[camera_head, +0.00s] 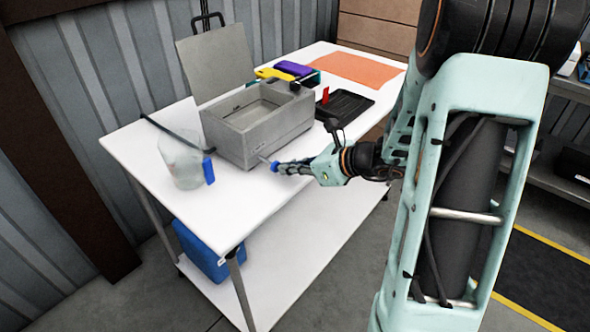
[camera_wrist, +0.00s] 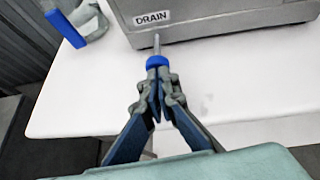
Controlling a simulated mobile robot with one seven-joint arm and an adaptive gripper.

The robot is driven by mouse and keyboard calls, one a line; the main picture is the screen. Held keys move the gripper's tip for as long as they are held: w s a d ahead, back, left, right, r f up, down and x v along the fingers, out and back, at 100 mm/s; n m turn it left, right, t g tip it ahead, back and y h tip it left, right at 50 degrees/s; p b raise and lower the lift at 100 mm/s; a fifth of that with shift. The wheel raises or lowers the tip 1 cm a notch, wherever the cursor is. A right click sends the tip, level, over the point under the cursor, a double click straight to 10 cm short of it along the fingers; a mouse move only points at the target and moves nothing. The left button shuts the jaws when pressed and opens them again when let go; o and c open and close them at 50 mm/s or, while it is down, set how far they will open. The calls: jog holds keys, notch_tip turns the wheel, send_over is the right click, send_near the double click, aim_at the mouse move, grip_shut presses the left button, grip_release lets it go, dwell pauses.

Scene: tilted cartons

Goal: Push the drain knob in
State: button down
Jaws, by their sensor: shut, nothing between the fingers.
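A grey box (camera_head: 252,128) with an open top and a raised lid stands on the white table. A "DRAIN" label (camera_wrist: 152,18) is on its front face in the wrist view. Below the label, the blue drain knob (camera_wrist: 157,61) sits on a thin metal stem that sticks out from the box. The knob also shows in the head view (camera_head: 274,166), low on the box's front. My gripper (camera_wrist: 158,84) is shut and empty, its fingertips right at the knob's outer end. I cannot tell for certain whether they touch it.
A clear jug with a blue handle (camera_head: 208,170) stands left of the box. A black tray (camera_head: 345,105), yellow and purple items and an orange mat (camera_head: 355,69) lie behind. A blue bin (camera_head: 200,250) is on the lower shelf. The table's front is clear.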

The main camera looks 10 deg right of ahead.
aim_at(278, 162)
jog(key=w+a, duration=0.2)
jog(key=shift+w+b, duration=0.3)
jog(key=shift+w, duration=0.15)
jog(key=shift+a+r, duration=0.1)
